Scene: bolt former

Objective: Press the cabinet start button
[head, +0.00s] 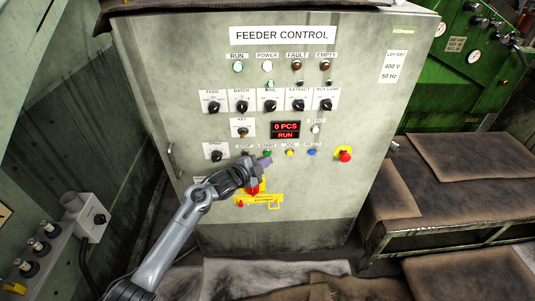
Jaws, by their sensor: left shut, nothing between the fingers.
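The feeder control cabinet (330,200) stands in the middle of the head view, its grey front facing me. The green start button (267,154) is in the lower button row under the label START. My left gripper (266,161) is shut and empty, with its fingertips at the lower edge of the start button as I see it. I cannot tell whether they touch it. The gripper and wrist partly cover the area below the start and stop buttons. The red display (286,130) above reads 0 PCS and RUN. My right gripper is not in view.
To the right of start are a yellow jog button (290,153), a blue button (312,153) and a red emergency stop (345,155). A red-and-yellow switch (270,200) is below the gripper. A brown-topped bench (440,240) stands right of the cabinet.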

